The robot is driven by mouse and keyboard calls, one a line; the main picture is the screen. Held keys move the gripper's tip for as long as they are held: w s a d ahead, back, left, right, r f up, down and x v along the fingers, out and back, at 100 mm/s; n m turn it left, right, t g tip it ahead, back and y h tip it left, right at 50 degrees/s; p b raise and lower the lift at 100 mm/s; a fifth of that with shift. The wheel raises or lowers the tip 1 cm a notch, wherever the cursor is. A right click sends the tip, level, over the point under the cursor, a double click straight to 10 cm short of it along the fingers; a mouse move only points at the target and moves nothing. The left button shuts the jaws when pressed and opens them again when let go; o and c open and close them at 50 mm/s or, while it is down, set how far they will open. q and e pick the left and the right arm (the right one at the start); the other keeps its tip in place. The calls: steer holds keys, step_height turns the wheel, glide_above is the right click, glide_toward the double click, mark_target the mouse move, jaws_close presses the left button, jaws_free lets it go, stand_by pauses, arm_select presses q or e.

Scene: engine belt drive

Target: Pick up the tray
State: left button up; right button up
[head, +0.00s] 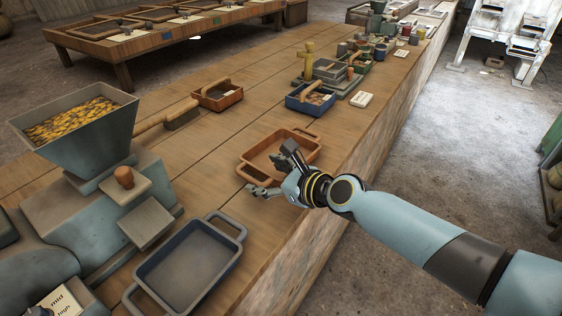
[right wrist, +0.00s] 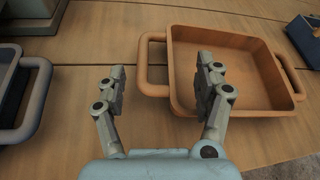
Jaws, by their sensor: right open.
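An empty orange-brown tray (head: 312,148) with a handle at each end lies on the wooden table near its right edge. In the right wrist view the tray (right wrist: 252,36) fills the right side, its near-end handle (right wrist: 145,68) toward the middle. My right gripper (head: 272,170) is open and empty at that end of the tray. In the right wrist view the gripper (right wrist: 163,85) has its fingers spread; the handle shows between them, and the right finger overlaps the tray's wall. I cannot tell the height above it. An empty blue-grey tray (head: 228,240) lies nearer the front. My left gripper is not in view.
A grey hopper machine (head: 70,118) with yellow pieces in it stands at the left. A brush (head: 182,117), a small orange carrier (head: 217,103) and a blue carrier (head: 310,108) lie farther back. Bare wood surrounds the orange-brown tray on its left.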

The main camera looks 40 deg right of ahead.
mark_target(251, 173)
steer(key=x, duration=0.2)
steer(key=b+x, duration=0.1)
steer(key=x, duration=0.2)
steer(key=shift+w+a+b, duration=0.25)
steer(key=shift+a+b, duration=0.1)
steer(key=shift+b, duration=0.05)
jaws_close()
